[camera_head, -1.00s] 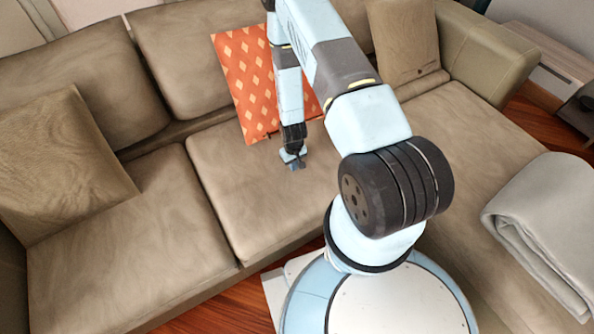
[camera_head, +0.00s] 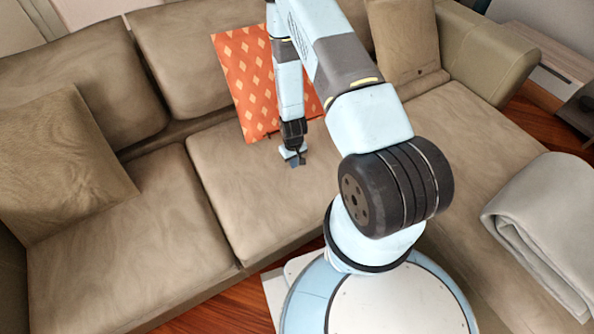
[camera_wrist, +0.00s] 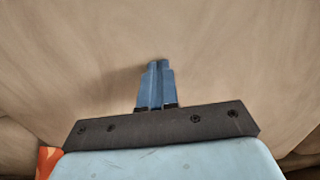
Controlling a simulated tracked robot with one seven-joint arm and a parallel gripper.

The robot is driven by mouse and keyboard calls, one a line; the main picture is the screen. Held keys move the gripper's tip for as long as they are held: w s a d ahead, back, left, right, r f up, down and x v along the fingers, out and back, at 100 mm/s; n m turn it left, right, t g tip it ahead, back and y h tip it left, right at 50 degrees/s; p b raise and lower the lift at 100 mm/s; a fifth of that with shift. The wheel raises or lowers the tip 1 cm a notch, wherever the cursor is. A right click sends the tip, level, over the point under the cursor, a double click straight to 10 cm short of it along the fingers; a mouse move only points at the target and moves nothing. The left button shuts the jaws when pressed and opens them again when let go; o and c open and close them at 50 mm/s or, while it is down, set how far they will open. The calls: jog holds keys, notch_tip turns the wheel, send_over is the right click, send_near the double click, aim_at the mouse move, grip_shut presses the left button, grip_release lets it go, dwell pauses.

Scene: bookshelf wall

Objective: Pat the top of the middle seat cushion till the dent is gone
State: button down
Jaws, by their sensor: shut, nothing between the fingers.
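The middle seat cushion (camera_head: 235,195) is tan and flat-topped, between the left seat cushion and the right part of the sofa. My gripper (camera_head: 297,162) points down over its right rear part, in front of an orange pillow (camera_head: 245,80) with pale diamonds. In the wrist view, the blue fingers (camera_wrist: 155,68) are together and empty against the cushion's tan top (camera_wrist: 220,60). A faint shadow lies beside the fingertips. I cannot tell whether they touch the fabric. No clear dent shows; my arm hides part of the cushion's right side.
A brown pillow (camera_head: 65,160) leans on the left seat cushion (camera_head: 140,240). Another brown pillow (camera_head: 405,45) stands at the back right. A folded grey blanket (camera_head: 545,220) lies at the right. The middle cushion's left and front are bare.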

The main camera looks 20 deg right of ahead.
jog(key=shift+r, duration=1.5)
jog(key=shift+r, duration=0.5)
notch_tip(320, 180, up, 13)
jog(key=shift+f, duration=0.15)
jog(key=shift+w, duration=0.1)
